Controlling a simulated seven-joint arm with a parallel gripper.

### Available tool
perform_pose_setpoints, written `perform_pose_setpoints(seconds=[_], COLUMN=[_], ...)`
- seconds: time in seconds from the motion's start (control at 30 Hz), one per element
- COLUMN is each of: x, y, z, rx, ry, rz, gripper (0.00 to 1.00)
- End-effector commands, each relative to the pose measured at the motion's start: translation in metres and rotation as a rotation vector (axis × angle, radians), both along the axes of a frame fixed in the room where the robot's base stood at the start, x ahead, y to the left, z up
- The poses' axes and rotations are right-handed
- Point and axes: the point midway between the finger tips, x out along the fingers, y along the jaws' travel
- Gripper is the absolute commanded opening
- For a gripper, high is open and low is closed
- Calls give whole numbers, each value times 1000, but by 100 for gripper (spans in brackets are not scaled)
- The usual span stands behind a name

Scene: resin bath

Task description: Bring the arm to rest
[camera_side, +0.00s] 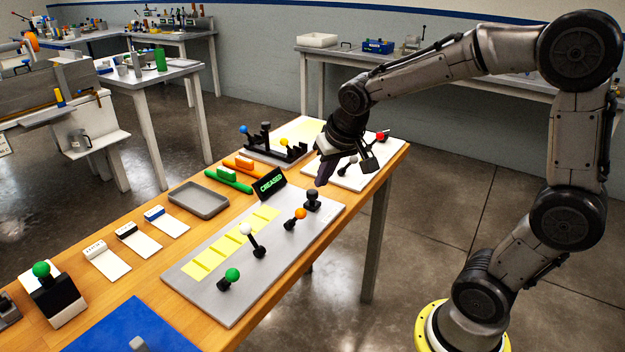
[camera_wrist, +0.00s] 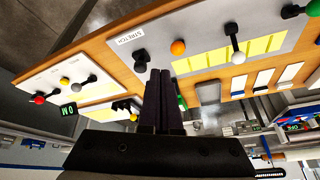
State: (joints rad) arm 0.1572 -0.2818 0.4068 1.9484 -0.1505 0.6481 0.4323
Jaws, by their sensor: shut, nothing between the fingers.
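My gripper (camera_side: 324,178) hangs from the bent arm above the far end of the grey board (camera_side: 228,311), close to a small black knob (camera_side: 312,196). In the wrist view its two dark fingers (camera_wrist: 164,85) lie together with nothing between them. The fingers appear apart from the board and its knobs. On the board stand an orange-topped lever (camera_side: 301,213), a white-topped lever (camera_side: 246,230) and a green-topped lever (camera_side: 232,275). The orange ball (camera_wrist: 178,48) and white ball (camera_wrist: 231,28) also show in the wrist view.
A black sign reading "CREASED" (camera_side: 270,184) stands behind the board. A white board with a red-topped lever (camera_side: 380,136) lies beyond my gripper. A grey tray (camera_side: 198,199), white cards and a blue mat (camera_side: 125,325) lie on the wooden table. Open floor lies right of the table.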

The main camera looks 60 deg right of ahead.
Motion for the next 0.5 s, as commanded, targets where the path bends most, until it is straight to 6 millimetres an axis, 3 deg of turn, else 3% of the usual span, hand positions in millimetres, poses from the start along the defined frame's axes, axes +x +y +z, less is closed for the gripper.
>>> perform_pose_setpoints(seconds=[0.5], x=[-5], y=[5], z=[10], rx=[-3], ry=[-20], rz=[11], gripper=[0])
